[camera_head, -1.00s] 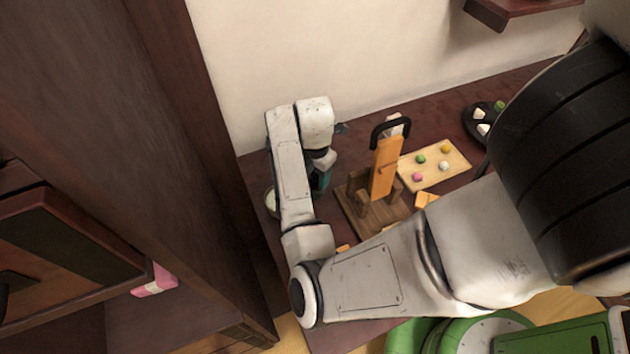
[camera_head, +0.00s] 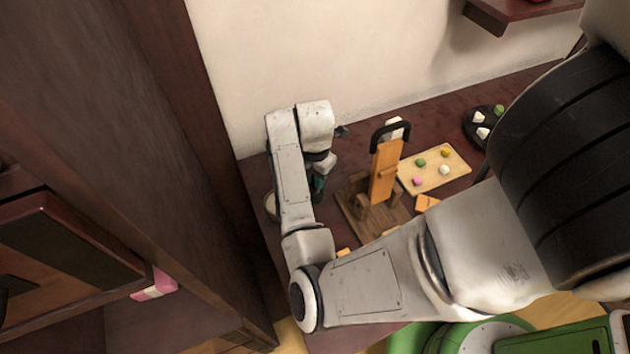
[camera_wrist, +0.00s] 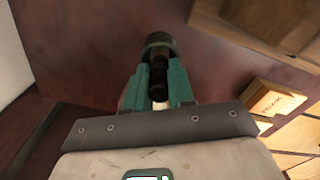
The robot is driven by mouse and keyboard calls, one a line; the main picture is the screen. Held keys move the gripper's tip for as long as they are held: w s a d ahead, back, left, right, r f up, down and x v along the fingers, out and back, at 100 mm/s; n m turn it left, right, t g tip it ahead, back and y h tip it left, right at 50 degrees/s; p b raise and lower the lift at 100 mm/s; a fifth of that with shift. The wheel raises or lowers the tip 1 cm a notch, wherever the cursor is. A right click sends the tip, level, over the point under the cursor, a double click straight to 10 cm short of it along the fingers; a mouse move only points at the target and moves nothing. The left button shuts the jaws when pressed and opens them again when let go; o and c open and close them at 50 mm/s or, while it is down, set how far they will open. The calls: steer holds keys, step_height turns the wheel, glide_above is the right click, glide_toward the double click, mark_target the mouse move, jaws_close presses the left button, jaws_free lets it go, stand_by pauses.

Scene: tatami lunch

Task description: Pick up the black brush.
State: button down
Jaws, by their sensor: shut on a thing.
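The black brush (camera_wrist: 158,78) is a dark, narrow piece between the teal fingers in the wrist view, with a wider dark round end beyond the fingertips. My gripper (camera_wrist: 158,70) is shut on it. In the head view my gripper (camera_head: 317,186) is over the left part of the dark red table, left of the wooden stand. The brush cannot be made out there, as my wrist and fingers cover it. I cannot tell whether the brush touches the table.
The wooden stand (camera_head: 362,216) with an upright orange piece (camera_head: 384,172) is close on the right. A light board (camera_head: 452,180) with several coloured balls lies beyond. A pale bowl (camera_head: 270,205) is partly behind my arm. A dark cabinet (camera_head: 190,200) rises at left.

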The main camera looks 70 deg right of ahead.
step_height(320, 180, up, 10)
steer(key=p, duration=0.2)
steer(key=shift+p, duration=0.3)
stand_by(1.6)
